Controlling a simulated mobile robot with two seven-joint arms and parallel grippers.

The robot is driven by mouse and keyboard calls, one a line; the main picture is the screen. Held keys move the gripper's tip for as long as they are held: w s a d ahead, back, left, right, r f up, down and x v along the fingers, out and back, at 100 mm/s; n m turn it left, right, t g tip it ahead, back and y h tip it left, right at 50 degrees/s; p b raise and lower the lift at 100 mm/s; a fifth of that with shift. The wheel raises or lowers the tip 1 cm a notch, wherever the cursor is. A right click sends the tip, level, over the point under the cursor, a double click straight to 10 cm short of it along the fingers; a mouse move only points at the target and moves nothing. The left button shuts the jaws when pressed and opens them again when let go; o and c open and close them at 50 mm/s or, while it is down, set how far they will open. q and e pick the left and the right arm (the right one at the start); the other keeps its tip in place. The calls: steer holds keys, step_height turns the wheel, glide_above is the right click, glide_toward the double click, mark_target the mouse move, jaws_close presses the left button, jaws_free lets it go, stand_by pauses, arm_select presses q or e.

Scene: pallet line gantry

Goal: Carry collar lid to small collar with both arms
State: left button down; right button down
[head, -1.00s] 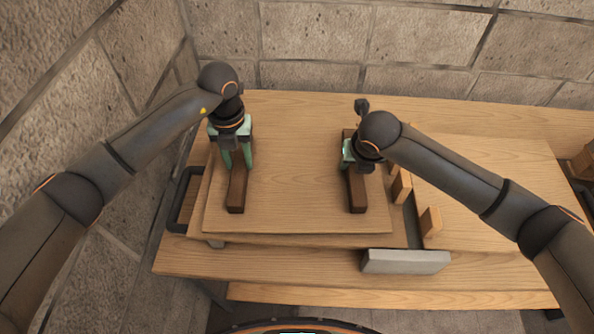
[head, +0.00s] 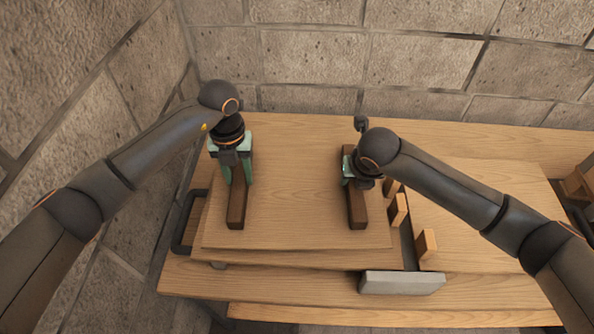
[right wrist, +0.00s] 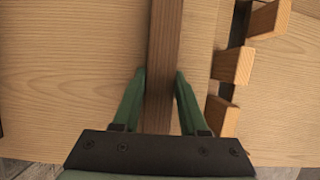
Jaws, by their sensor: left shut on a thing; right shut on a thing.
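The collar lid (head: 300,215) is a flat pale wooden board with two dark brown bars on top. My left gripper (head: 237,180) is shut on the left bar (head: 237,212). My right gripper (head: 355,180) is shut on the right bar (head: 357,213). In the right wrist view, the green fingers of my right gripper (right wrist: 161,80) stand on both sides of the bar (right wrist: 165,40). The lid looks level. Wooden boards show under its front edge; I cannot tell the gap between them. I cannot clearly make out the small collar.
Several small wooden blocks (head: 427,245) stand along the lid's right side. A grey bar (head: 402,283) lies at the table's front. A wide pale board (head: 480,225) lies to the right. A black handle (head: 185,222) is at the left, and a stone wall (head: 420,60) stands behind.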

arm_select(q)
steer(key=shift+r, duration=0.1)
arm_select(e)
steer(key=shift+r, duration=0.1)
